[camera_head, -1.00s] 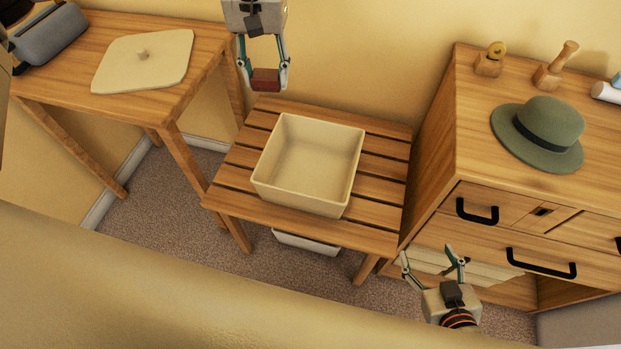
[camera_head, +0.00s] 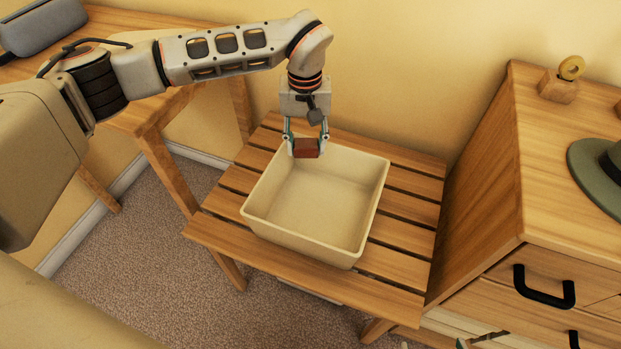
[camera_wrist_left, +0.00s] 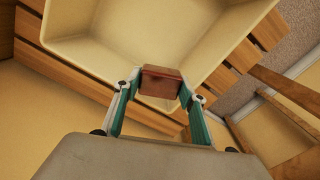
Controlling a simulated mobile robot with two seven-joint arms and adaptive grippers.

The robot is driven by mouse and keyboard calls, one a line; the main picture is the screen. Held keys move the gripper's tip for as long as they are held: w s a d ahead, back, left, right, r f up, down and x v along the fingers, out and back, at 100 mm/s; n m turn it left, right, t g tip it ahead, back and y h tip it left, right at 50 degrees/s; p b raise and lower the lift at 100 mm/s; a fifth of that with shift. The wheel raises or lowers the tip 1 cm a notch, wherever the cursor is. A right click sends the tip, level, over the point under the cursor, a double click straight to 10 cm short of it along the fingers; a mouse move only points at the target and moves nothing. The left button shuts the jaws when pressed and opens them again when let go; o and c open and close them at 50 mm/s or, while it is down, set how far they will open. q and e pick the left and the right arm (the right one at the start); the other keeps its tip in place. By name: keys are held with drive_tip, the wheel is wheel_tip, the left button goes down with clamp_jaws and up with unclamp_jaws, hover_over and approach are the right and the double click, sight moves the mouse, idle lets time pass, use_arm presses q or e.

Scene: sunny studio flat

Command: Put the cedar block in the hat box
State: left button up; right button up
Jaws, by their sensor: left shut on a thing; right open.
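The cedar block (camera_head: 306,148) is a small reddish-brown block. My left gripper (camera_head: 307,143) is shut on it and holds it at the back edge of the hat box, seemingly above the rim. The hat box (camera_head: 258,222) is an open, cream, square box standing on a slatted wooden bench. Its inside looks empty. In the left wrist view the block (camera_wrist_left: 161,82) sits between the fingertips, with the box (camera_wrist_left: 218,75) beyond it. My right gripper (camera_head: 484,339) shows only as a fingertip at the bottom edge of the head view.
The slatted bench (camera_head: 400,261) has bare slats around the box. A wooden dresser (camera_head: 480,215) stands close at the right, with a green hat (camera_head: 597,175) and a small wooden block with a ring (camera_head: 558,85) on top. A wooden table (camera_head: 122,113) is at the left.

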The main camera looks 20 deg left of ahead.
use_arm(q)
drive_tip(key=b, duration=0.2)
hover_over(307, 184)
wheel_tip(307, 184, down, 8)
drive_tip(key=shift+s+r, duration=0.1)
drive_tip(key=shift+f, duration=0.55)
wheel_tip(307, 184, down, 3)
drive_tip(key=shift+s+r+b, duration=0.1)
drive_tip(key=shift+b, duration=0.4)
drive_tip(key=shift+f, duration=0.5)
drive_tip(key=shift+c, duration=0.5)
drive_tip(key=shift+r, duration=0.2)
drive_tip(key=shift+f, duration=0.15)
drive_tip(key=o, duration=1.2)
use_arm(e)
drive_tip(key=a+r, duration=0.1)
drive_tip(key=w+a+m+y, duration=0.1)
drive_tip(key=a, duration=0.1)
drive_tip(key=shift+w+r+t, duration=0.15)
drive_tip(key=shift+r+t, duration=0.25)
